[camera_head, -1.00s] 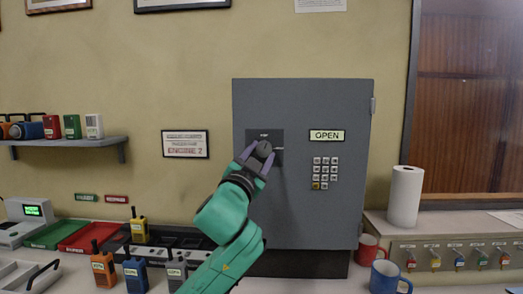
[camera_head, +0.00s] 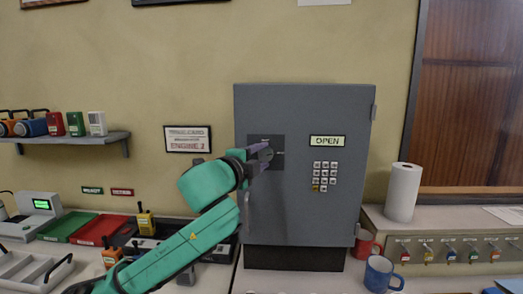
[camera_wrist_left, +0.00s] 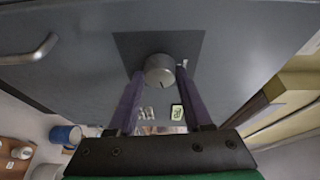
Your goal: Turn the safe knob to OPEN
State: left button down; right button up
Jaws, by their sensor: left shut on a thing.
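The grey safe (camera_head: 305,215) stands against the wall in the head view, its door shut. Its round grey knob (camera_wrist_left: 160,70) sits on a dark square plate (camera_head: 279,140); it also shows in the head view (camera_head: 266,154). My left gripper (camera_head: 263,153) is shut on the knob, one purple finger on each side in the left wrist view (camera_wrist_left: 160,78). A small light mark shows on the plate beside the knob. The lit display (camera_head: 327,141) reads OPEN. My right gripper is not in view.
A keypad (camera_head: 326,176) is below the display, and a metal handle (camera_wrist_left: 32,50) is on the door. Red and blue mugs (camera_head: 381,274) stand right of the safe. Radios (camera_head: 145,222) and trays (camera_head: 100,230) lie at left.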

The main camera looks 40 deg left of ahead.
pick_arm(q)
jog(key=shift+r+m+g+p, duration=0.35)
jog(key=shift+m+g+p, duration=0.15)
jog(key=shift+m+p, duration=0.55)
jog(key=shift+a+m, duration=0.1)
jog(key=shift+m, duration=0.15)
jog(key=shift+c, duration=1.6)
grip_release()
jog(key=shift+w+a+f, duration=0.1)
jog(key=shift+a+f, duration=0.05)
